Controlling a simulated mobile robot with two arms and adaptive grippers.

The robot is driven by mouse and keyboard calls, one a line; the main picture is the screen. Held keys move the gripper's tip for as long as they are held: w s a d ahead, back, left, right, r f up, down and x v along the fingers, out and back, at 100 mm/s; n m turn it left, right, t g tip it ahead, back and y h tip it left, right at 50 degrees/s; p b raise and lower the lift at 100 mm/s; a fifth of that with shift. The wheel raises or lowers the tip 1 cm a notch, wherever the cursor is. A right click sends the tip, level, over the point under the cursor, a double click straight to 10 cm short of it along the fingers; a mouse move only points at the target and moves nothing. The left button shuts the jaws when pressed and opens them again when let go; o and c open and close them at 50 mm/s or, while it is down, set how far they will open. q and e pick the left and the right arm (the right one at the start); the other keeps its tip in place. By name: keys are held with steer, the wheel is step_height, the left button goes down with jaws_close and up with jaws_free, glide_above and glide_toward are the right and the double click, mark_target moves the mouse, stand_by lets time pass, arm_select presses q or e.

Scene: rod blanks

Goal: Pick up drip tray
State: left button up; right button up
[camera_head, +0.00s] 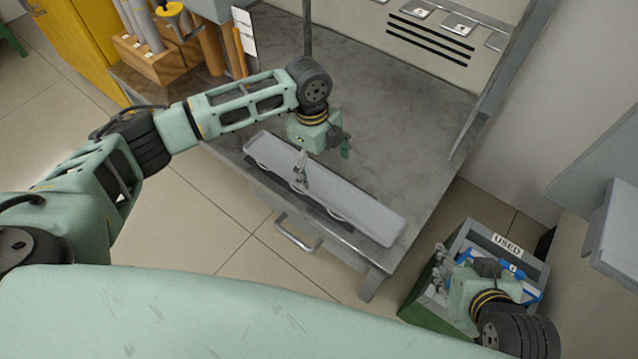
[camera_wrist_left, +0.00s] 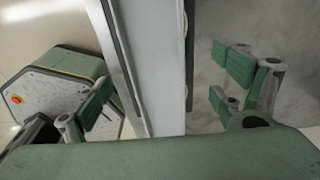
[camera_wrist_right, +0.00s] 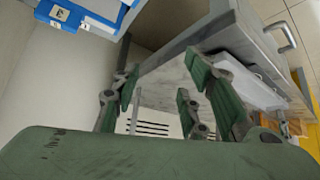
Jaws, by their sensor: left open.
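The drip tray (camera_head: 365,213) is a long, shallow, light grey tray lying along the front edge of the grey workbench. In the left wrist view the tray (camera_wrist_left: 160,70) runs between my left fingers. My left gripper (camera_head: 323,162) is over the tray's left half, open and pointing down, with a finger toward each long side. No contact with the tray shows. My right gripper (camera_wrist_right: 165,95) is open with nothing between its fingers.
The workbench (camera_head: 400,115) is bare behind the tray. A drawer handle (camera_head: 298,236) sticks out at the front. A bin labelled USED (camera_head: 532,266) with blue items stands at the right. Wooden holders with rods (camera_head: 150,62) stand at the back left. A thin post (camera_head: 307,30) rises behind my left wrist.

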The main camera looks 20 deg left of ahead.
mark_target(320, 185)
arm_select(q)
steer(key=f, duration=0.1)
steer(key=f+b, duration=0.1)
steer(key=f, duration=0.2)
steer(key=shift+s+a+f+b, duration=0.2)
steer(key=shift+s+f+b, duration=0.1)
steer(key=shift+b, duration=0.1)
steer(key=shift+f, duration=0.15)
arm_select(e)
steer(key=w+a+r+t+y, duration=0.1)
steer(key=w+a+r+t, duration=0.2)
steer(key=w+r+t, duration=0.2)
step_height(320, 185, up, 2)
steer(key=shift+w+r+y, duration=0.15)
steer(key=shift+w+y, duration=0.15)
steer(key=shift+w, duration=0.9)
arm_select(q)
steer(key=shift+c, duration=0.4)
steer(key=c, duration=1.4)
